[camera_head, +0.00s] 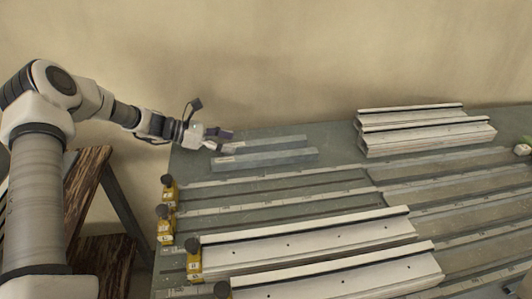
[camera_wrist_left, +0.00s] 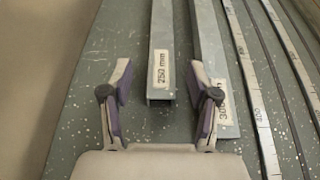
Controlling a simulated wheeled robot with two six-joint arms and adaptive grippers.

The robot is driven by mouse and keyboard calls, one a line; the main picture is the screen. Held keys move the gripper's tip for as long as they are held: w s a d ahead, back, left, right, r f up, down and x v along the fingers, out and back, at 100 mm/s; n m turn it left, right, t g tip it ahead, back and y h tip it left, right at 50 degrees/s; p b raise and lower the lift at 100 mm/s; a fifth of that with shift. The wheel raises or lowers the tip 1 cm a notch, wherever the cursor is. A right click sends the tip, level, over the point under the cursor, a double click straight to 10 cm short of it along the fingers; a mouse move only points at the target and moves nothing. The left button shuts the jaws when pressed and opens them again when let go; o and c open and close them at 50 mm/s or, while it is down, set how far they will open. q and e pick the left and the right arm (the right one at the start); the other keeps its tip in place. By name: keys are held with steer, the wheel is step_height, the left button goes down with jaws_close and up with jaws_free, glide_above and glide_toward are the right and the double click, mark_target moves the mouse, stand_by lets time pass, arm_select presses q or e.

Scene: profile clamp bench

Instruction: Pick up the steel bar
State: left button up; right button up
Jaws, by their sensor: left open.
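Two grey steel bars lie side by side at the back left of the bench. The one labelled "250 mm" (camera_head: 275,143) is farther back; in the left wrist view this bar (camera_wrist_left: 163,40) has its near end between my fingers. The longer "300 mm" bar (camera_head: 275,158) lies in front of it; in the left wrist view this bar (camera_wrist_left: 210,45) passes right of and behind my right finger. My left gripper (camera_head: 224,141) is open at the bars' left end. In the left wrist view my gripper (camera_wrist_left: 160,80) straddles the 250 mm bar, with gaps on both sides.
Measuring rails (camera_head: 270,185) run along the bench (camera_head: 190,160), with yellow clamps (camera_head: 164,225) at their left ends. Pale profiles (camera_head: 425,138) are stacked at the back right; longer ones (camera_head: 310,243) lie in front. A wall (camera_head: 300,60) stands close behind.

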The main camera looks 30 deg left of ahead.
mark_target(248, 143)
arm_select(q)
steer(key=x, duration=0.6)
steer(key=shift+w+d+r, duration=0.2)
steer(key=shift+w+d, duration=0.1)
steer(key=shift+d, duration=0.15)
steer(key=shift+r, duration=0.1)
jaws_close()
